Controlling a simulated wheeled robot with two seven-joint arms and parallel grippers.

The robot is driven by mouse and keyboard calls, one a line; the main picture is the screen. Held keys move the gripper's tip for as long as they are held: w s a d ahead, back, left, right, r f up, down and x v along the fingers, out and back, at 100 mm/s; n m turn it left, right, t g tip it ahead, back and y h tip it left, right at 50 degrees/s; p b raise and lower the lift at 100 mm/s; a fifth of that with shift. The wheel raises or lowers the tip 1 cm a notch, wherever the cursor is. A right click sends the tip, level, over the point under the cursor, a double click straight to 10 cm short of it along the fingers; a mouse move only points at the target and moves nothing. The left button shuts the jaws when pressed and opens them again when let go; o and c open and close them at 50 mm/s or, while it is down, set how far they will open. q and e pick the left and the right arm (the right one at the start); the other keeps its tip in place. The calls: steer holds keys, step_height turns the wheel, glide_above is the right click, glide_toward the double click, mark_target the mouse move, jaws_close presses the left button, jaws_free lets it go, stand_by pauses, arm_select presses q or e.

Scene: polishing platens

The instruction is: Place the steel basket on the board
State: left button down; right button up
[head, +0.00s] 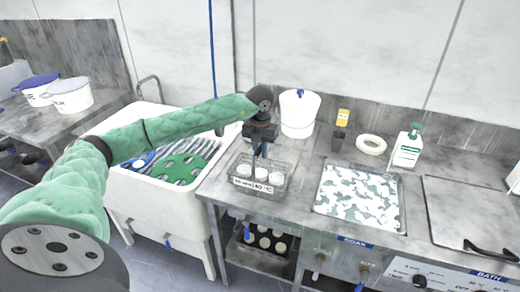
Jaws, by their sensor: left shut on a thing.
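The steel basket (245,188) is a clear-looking wire or mesh box with several white round pieces in it and a label on its front. It is at the left end of the steel counter; I cannot tell whether it rests there or hangs just above. My left gripper (262,152) comes down over it, shut on the basket at its upper middle; the exact grip point is small and partly hidden. No separate board stands out; the bare steel worktop (298,215) lies right of the basket. My right gripper is not in view.
A white sink (145,195) with green perforated discs stands left. A speckled soak bath (360,197) and a lidded bath (475,215) are at right. A white tub (299,113), yellow-topped bottle (341,128), white ring (371,145) and green-capped bottle (407,150) stand behind.

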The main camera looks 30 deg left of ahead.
arm_select(q)
steer(key=shift+f, duration=0.25)
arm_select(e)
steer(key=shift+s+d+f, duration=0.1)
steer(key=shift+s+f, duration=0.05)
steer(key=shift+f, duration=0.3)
arm_select(q)
steer(key=shift+f, duration=0.1)
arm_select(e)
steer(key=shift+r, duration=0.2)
arm_select(q)
steer(key=c, duration=1.4)
jaws_free()
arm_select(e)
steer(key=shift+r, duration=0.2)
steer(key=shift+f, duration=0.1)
